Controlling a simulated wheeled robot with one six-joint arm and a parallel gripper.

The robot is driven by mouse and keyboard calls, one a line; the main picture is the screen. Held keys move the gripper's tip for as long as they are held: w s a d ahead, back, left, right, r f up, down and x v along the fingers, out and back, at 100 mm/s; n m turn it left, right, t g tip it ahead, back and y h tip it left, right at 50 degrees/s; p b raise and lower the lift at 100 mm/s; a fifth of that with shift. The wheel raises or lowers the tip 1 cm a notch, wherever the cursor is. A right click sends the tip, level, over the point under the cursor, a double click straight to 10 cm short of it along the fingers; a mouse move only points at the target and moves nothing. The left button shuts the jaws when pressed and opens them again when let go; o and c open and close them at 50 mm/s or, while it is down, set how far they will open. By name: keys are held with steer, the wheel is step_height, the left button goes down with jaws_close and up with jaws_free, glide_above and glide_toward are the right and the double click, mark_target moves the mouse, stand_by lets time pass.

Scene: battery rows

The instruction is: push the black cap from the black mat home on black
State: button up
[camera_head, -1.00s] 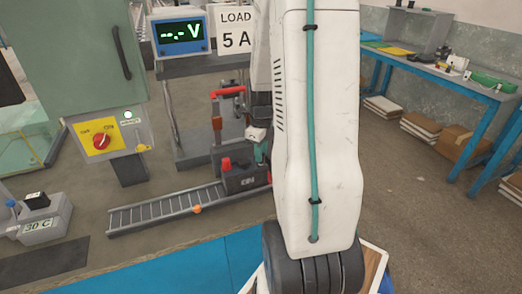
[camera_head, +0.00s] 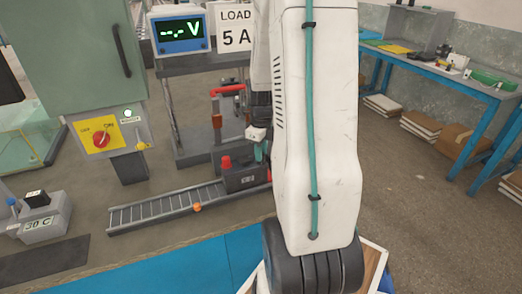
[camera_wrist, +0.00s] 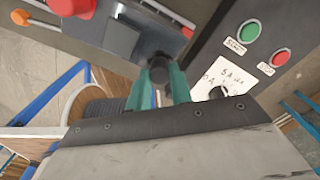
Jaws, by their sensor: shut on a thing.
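My gripper (camera_wrist: 158,84) shows in the wrist view as two teal fingers shut on the round black cap (camera_wrist: 158,66) at their tips. The cap is over or against the dark battery block; whether it is seated on the post is not clear. The red cap (camera_wrist: 72,5) is at the top left of that view. In the head view the battery block (camera_head: 248,179), with the red cap (camera_head: 226,163) on it, stands at the right end of the roller track. My gripper (camera_head: 261,151) is beside it, partly hidden by my arm. The black mat (camera_head: 45,263) lies bare at the lower left.
A load panel with green and red buttons (camera_wrist: 250,31) stands close to the right of my fingers in the wrist view. In the head view the roller track (camera_head: 165,207) runs left. A grey 30 C box (camera_head: 42,225), green cabinet (camera_head: 75,60) and voltage display (camera_head: 181,35) stand around.

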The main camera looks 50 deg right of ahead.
steer(key=shift+f, duration=0.2)
steer(key=o, duration=1.5)
steer(key=shift+r, duration=0.1)
steer(key=shift+r, duration=3.45)
